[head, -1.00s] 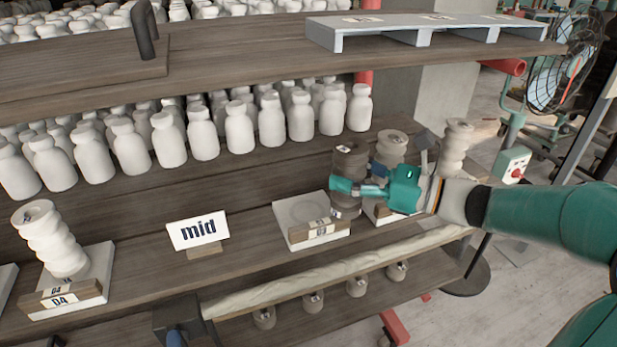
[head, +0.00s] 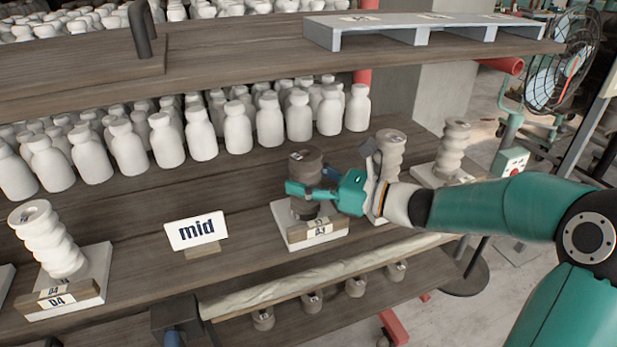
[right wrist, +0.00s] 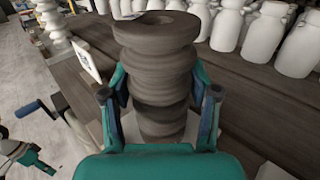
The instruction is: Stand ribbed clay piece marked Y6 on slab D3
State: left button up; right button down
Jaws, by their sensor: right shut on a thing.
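My right gripper (head: 302,190) is shut on a dark brown ribbed clay piece (head: 307,160), holding it upright over slab D3 (head: 335,217). A small tag shows on its top, too small to read. In the right wrist view the piece (right wrist: 155,60) stands between both fingers (right wrist: 160,95). Its foot is over the middle of the slab; I cannot tell whether it touches. The slab is pale, with a wooden label block at its front. My left gripper appears to be the teal part (right wrist: 25,155) at the lower left of the right wrist view; its jaws are unclear.
A paler ribbed piece (head: 390,150) stands just right, behind my gripper, and another (head: 453,145) further right. Slab D4 (head: 95,270) bears a white ribbed piece (head: 48,240) at left. A "mid" sign (head: 196,231) stands between. White bottles (head: 237,128) line the back.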

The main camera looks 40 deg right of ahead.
jog(key=shift+c, duration=1.4)
grip_release()
jog(key=v, duration=1.2)
jog(key=shift+f, duration=0.1)
